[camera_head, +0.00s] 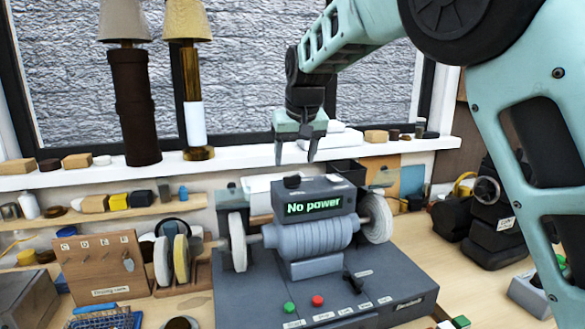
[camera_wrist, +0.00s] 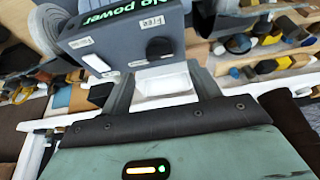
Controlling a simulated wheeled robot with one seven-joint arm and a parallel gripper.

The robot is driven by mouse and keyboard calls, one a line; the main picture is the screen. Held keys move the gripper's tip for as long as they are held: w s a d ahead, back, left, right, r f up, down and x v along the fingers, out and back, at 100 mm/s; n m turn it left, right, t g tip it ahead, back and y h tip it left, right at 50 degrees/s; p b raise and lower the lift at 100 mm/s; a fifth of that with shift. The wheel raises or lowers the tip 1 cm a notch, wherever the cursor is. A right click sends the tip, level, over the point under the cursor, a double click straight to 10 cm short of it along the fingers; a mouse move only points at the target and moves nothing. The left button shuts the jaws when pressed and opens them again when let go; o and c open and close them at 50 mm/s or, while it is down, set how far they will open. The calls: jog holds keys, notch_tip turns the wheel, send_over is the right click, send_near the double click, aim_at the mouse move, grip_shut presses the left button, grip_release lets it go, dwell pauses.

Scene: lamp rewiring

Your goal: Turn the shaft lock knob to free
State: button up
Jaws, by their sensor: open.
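The black shaft lock knob (camera_head: 293,181) sits on top of the grey grinder housing (camera_head: 318,190), whose display reads "No power". In the wrist view the knob (camera_wrist: 159,48) shows round and dark between small white labels, one seeming to read "Free". I cannot tell which label it points to. My gripper (camera_head: 295,158) hangs above and a little behind the knob, fingers down, open and empty. In the wrist view its fingers (camera_wrist: 163,72) are apart on either side of the knob's line, not touching it.
A white grinding wheel (camera_head: 237,242) and another (camera_head: 376,218) flank the housing. The base carries a green button (camera_head: 289,307), a red button (camera_head: 317,300) and a black lever (camera_head: 353,283). The windowsill (camera_head: 230,165) with lamps runs close behind my gripper.

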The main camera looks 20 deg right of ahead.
aim_at(292, 176)
jog(key=p+x, duration=0.1)
jog(key=x, duration=0.4)
jog(key=shift+w+f, duration=0.15)
jog(key=shift+f, duration=0.2)
jog(key=c, duration=1)
